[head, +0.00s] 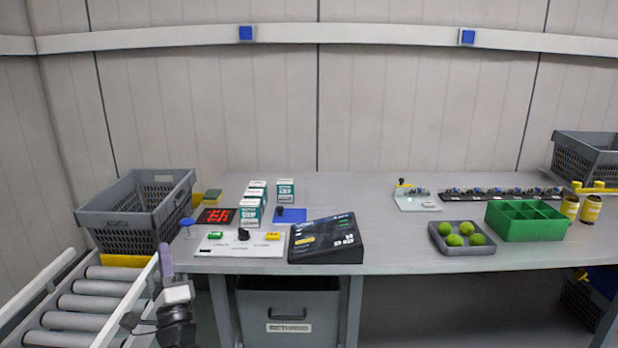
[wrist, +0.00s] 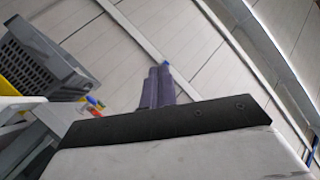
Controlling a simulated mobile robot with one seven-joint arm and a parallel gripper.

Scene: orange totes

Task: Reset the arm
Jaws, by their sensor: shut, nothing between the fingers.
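My gripper (head: 166,262) shows at the lower left in the head view, raised in front of the table's left end, beside the roller conveyor. Its purple fingers point up. In the wrist view the fingers (wrist: 157,86) are together with nothing between them. They touch none of the objects on the table. The wrist camera is tilted and looks up towards the wall.
Conveyor rollers (head: 90,303) lie lower left. The table's middle is clear.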

